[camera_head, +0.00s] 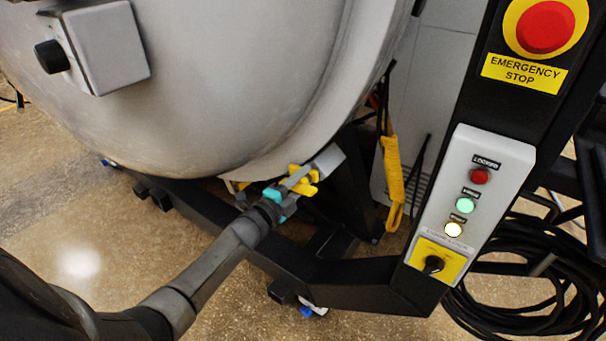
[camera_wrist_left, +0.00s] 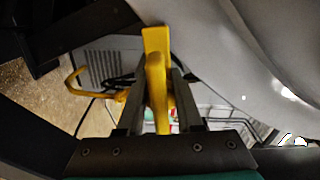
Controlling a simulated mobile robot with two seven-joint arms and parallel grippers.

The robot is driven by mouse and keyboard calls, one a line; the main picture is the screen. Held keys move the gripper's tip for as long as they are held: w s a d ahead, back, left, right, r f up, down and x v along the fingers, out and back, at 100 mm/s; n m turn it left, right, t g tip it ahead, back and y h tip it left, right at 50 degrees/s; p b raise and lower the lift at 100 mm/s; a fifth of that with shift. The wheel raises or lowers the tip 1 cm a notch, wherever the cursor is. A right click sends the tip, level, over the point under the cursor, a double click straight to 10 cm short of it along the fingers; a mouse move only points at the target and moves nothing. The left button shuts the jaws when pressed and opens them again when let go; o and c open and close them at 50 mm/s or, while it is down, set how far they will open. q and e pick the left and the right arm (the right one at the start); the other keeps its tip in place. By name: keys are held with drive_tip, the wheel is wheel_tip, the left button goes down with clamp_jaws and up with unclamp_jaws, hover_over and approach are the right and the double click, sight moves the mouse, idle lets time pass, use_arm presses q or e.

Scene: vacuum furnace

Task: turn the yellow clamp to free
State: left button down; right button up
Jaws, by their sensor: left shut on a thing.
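The yellow clamp (camera_head: 312,177) sits low at the lower right edge of the big grey furnace door (camera_head: 220,80). My left gripper (camera_head: 292,184) reaches it from the lower left and is shut on it. In the left wrist view the clamp (camera_wrist_left: 155,42) stands upright in the picture, with its yellow handle between the two dark fingers of my left gripper (camera_wrist_left: 156,95). The fingers hide part of the handle. My right gripper is not in view.
A yellow hook (camera_head: 394,180) hangs behind the clamp. The black frame (camera_head: 340,285) runs below. Coiled cables (camera_head: 530,300) lie at right.

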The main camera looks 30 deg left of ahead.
sight(293, 191)
use_arm(q)
drive_tip(key=n+p, duration=0.1)
drive_tip(key=n, duration=0.3)
drive_tip(key=shift+p, duration=0.35)
drive_tip(key=shift+d+f+n+p, duration=0.15)
drive_tip(key=shift+n+p, duration=0.35)
drive_tip(key=shift+n, duration=1.5)
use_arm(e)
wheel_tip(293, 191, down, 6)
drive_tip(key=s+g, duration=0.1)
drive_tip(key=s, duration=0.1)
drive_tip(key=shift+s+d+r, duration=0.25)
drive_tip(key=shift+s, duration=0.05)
use_arm(q)
drive_tip(key=c, duration=0.8)
unclamp_jaws()
drive_tip(key=shift+c, duration=0.2)
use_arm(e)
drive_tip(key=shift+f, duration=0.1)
use_arm(q)
drive_tip(key=shift+s, duration=0.15)
